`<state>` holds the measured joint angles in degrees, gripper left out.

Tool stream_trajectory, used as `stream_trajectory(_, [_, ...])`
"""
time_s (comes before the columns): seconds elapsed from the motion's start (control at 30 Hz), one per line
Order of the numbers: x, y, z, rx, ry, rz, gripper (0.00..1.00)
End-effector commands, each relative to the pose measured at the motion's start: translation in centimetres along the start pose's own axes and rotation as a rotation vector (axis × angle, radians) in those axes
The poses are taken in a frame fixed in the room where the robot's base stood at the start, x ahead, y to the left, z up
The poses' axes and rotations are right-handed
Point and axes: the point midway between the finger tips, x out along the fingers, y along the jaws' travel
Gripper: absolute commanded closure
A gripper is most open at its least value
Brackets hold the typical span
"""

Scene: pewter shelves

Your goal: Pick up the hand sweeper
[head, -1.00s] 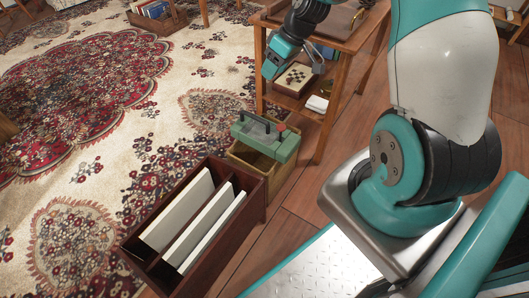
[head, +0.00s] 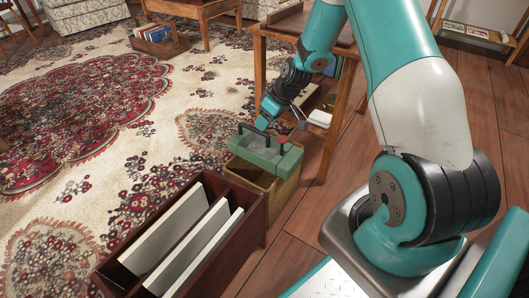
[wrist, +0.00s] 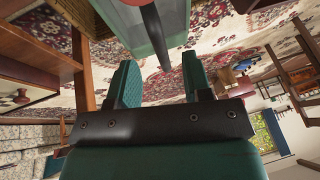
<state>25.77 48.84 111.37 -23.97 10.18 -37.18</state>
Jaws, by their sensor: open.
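The hand sweeper (head: 268,154) is a green, box-like body with a dark handle and a small red part on top. It rests on a tan wooden box (head: 262,180). In the wrist view, the green body of the sweeper (wrist: 133,30) and its dark handle show at the top, beyond my fingers. My gripper (head: 262,124) is just above the sweeper, close to the handle. In the wrist view, its two green fingers (wrist: 160,78) are apart with nothing between them. The sweeper's far side is partly hidden by my gripper.
A dark brown divided crate (head: 251,213) with white panels stands in front of the wooden box. A wooden table (head: 325,157) with a lower shelf stands behind my arm. A patterned rug (head: 150,110) covers the left floor. Plank floor (head: 287,254) is bare at right.

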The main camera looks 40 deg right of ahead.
Motion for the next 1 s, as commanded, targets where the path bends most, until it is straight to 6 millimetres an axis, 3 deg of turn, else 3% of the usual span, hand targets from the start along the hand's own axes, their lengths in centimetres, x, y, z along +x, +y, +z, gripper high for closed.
stream_trajectory(0.4, [5.2,0.2,1.1,-0.002,0.0,-0.001,0.55])
stream_trajectory(0.63, [5.1,0.1,0.9,0.0,0.001,0.0,0.55])
stream_trajectory(0.67, [5.1,0.1,0.9,0.0,0.0,0.0,0.57])
stream_trajectory(0.83, [5.1,0.1,1.0,0.0,0.0,0.0,0.96])
stream_trajectory(0.87, [5.1,0.1,1.0,0.0,0.0,0.0,1.0])
stream_trajectory(1.0, [5.1,0.1,1.0,0.0,0.0,0.0,1.0])
